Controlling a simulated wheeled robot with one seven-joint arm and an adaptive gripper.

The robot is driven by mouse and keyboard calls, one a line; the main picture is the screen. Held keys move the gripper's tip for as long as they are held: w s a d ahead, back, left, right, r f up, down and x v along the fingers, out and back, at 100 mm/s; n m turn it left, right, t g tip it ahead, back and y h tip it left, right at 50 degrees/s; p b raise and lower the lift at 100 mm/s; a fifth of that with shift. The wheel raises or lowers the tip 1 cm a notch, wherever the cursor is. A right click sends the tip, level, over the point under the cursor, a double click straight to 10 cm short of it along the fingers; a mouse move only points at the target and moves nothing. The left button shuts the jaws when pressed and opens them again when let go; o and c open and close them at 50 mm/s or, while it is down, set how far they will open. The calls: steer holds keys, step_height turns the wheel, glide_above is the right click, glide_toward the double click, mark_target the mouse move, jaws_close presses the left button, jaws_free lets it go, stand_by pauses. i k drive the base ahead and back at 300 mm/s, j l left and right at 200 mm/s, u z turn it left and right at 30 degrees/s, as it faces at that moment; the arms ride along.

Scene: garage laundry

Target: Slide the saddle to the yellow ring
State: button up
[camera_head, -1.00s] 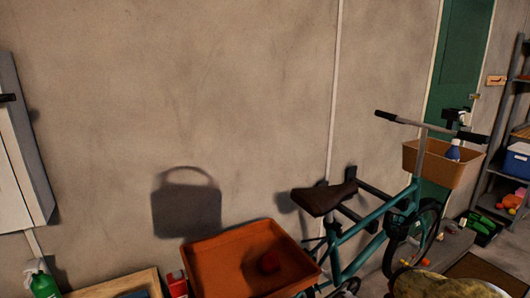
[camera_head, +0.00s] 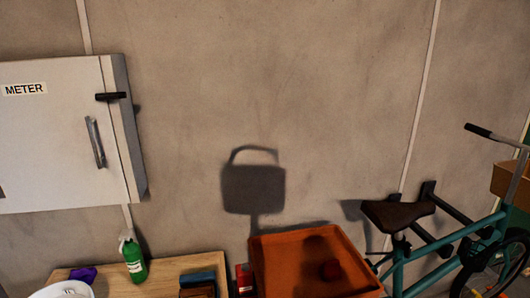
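The brown saddle (camera_head: 398,215) sits on top of the teal bicycle (camera_head: 455,262) at the right of the head view. The bicycle stands by the wall, cut off by the right edge. The lower part of the seat post is partly hidden behind the orange tray. No yellow ring can be made out. My gripper is not in view.
A wooden top (camera_head: 165,268) carries a green spray bottle (camera_head: 133,258) and a white bowl (camera_head: 62,291). A grey meter box (camera_head: 60,150) hangs on the wall.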

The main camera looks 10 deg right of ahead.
mark_target(391, 218)
steer(key=k+l+u, duration=0.3)
steer(key=l, duration=0.2)
steer(key=k+l+u, duration=0.3)
steer(key=k+l, duration=0.1)
steer(key=l, duration=0.05)
